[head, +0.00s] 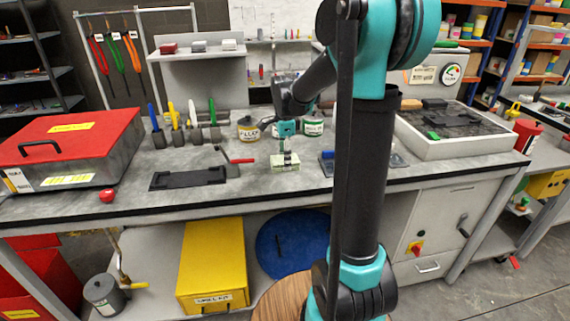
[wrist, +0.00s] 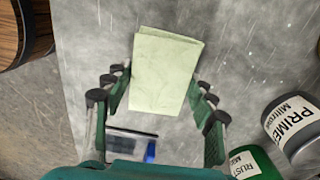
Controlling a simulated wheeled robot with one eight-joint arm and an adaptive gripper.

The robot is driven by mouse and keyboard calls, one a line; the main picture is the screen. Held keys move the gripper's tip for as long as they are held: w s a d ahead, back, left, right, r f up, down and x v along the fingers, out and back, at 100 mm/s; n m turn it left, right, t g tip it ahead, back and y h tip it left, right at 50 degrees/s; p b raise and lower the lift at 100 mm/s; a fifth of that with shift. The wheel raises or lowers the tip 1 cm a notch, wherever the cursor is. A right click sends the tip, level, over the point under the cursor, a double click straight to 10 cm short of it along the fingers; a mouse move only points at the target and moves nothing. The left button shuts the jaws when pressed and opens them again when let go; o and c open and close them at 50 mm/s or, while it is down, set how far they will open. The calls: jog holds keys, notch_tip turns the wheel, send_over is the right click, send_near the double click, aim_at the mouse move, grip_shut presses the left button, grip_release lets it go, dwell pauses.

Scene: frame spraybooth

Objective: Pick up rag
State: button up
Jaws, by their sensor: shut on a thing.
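The rag is a folded pale green cloth (wrist: 166,68) that sits between the fingers of my gripper (wrist: 160,88) in the wrist view. In the head view the rag (head: 285,166) shows on the grey workbench, right below my gripper (head: 287,154). My gripper points down and its fingers are closed on the rag's two sides. The rag's far end sticks out past the fingertips. Whether the rag is clear of the bench top cannot be told.
A red-handled tool (head: 238,160) and a black tray (head: 188,178) lie to the left. Cans stand behind, among them a filler can (head: 248,128) and a green-banded can (head: 313,128). A primer can (wrist: 292,128) is close at right in the wrist view. A red toolbox (head: 75,140) fills the bench's left.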

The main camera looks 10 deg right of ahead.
notch_tip(320, 180, up, 20)
dwell(0.7)
